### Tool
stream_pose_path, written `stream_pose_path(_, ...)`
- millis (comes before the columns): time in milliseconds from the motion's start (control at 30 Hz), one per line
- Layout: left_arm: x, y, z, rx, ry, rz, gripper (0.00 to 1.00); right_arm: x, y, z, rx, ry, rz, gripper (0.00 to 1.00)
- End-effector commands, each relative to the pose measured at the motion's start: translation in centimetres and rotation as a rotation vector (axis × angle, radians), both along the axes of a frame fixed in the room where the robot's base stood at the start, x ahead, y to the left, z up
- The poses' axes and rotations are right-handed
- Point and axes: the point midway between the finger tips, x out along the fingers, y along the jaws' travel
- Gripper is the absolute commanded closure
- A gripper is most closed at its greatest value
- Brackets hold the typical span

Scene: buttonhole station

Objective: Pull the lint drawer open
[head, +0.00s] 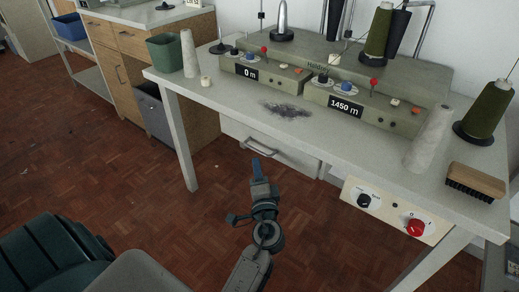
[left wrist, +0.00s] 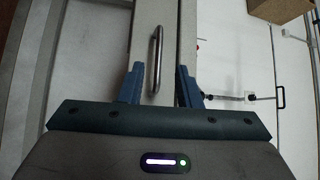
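The lint drawer (head: 300,160) is a pale grey front under the tabletop, with a metal bar handle (head: 264,149). In the left wrist view the handle (left wrist: 155,58) runs up the middle of the narrow drawer front (left wrist: 174,35). My left gripper (head: 256,166) is just in front of the drawer, by the handle's left part. Its blue fingers (left wrist: 160,85) are apart, with the handle's near end appearing between them. Contact with the handle cannot be told. My right gripper is not in view.
The worktable (head: 225,98) carries winding units, thread cones, a patch of dark lint (head: 287,110) and a brush (head: 475,182). A switch panel (head: 396,210) hangs below the front edge at right. A table leg (head: 179,140) stands left of the drawer. The parquet floor in front is clear.

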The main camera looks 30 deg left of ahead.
Motion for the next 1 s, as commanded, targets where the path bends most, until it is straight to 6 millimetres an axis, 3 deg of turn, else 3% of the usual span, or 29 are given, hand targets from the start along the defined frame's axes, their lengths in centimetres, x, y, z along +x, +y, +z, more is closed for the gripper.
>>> stream_pose_path(200, 3.4, 2.9, 0.8, 0.004, 0.0, 0.0, 0.69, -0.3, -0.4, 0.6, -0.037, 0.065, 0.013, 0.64)
stream_pose_path(400, 5.4, 4.7, 1.0, 0.001, 0.002, -0.001, 0.69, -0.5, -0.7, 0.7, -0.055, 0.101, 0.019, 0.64)
stream_pose_path(833, 6.2, 5.4, 1.0, -0.002, 0.002, 0.0, 0.69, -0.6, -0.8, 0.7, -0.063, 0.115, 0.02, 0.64)
stream_pose_path(1000, 6.2, 5.4, 1.0, -0.002, 0.002, 0.0, 1.0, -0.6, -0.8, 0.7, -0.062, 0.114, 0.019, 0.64)
